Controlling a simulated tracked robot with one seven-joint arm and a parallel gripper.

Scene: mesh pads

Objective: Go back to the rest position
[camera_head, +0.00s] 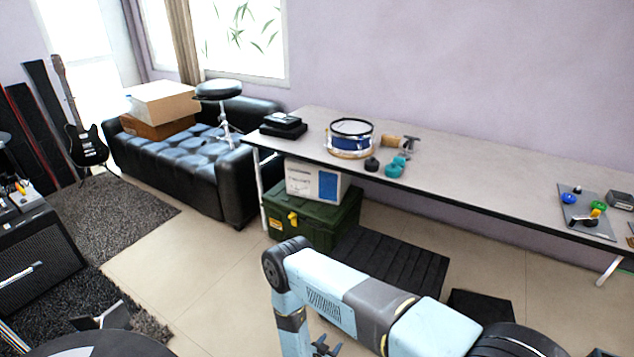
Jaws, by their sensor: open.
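My gripper (325,347) shows at the bottom edge of the head view, below the bend of my light blue arm. It points down over the tiled floor, and nothing shows between its fingers. Its lower part is partly cut off by the frame edge. The arm reaches in from the bottom right, bent at the elbow, and stands apart from the table.
A long grey table (480,170) runs along the wall, with a blue drum (351,141) and small items on it. A green chest (318,218) and dark slatted panel (392,262) lie near my arm. A black sofa (185,160) stands left; tiled floor (200,270) is clear.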

